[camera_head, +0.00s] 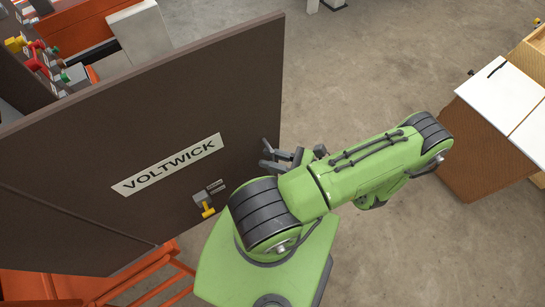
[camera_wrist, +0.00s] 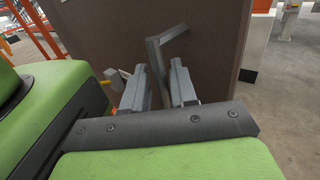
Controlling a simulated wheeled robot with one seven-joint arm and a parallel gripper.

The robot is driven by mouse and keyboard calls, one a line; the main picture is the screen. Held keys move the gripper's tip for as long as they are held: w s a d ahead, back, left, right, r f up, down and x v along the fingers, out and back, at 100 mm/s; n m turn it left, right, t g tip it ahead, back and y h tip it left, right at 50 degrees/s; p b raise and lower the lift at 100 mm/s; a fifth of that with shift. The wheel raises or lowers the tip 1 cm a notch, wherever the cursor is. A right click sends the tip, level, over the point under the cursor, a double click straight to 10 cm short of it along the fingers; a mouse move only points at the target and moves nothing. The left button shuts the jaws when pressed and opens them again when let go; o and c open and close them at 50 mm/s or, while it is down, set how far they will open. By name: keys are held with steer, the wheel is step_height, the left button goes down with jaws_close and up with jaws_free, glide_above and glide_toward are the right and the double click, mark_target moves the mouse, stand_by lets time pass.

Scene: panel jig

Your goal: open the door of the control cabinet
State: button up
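The cabinet door appears to be the large dark brown panel (camera_head: 90,140) with a VOLTWICK plate (camera_head: 168,164), filling the left of the head view; it also shows in the wrist view (camera_wrist: 95,35). A grey angled handle (camera_wrist: 163,48) stands out from the panel near its right edge. My gripper (camera_head: 274,156) is at that edge. In the wrist view its two grey fingers (camera_wrist: 164,88) are apart, with the handle's lower leg in the gap between them. Whether they press on it I cannot tell. A small latch with a yellow lever (camera_head: 208,208) sits below the plate.
An orange frame (camera_head: 165,275) stands low at the left. Coloured knobs (camera_head: 38,63) and orange equipment (camera_head: 75,28) are behind the panel. A brown and white table or box (camera_head: 490,120) is at the right. The concrete floor (camera_head: 340,80) between is clear.

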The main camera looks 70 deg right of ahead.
steer(key=shift+s, duration=0.15)
steer(key=s+d+b, duration=0.1)
steer(key=s, duration=1.4)
steer(key=shift+s+d+b, duration=0.2)
steer(key=shift+d+b, duration=0.1)
steer(key=shift+d, duration=0.1)
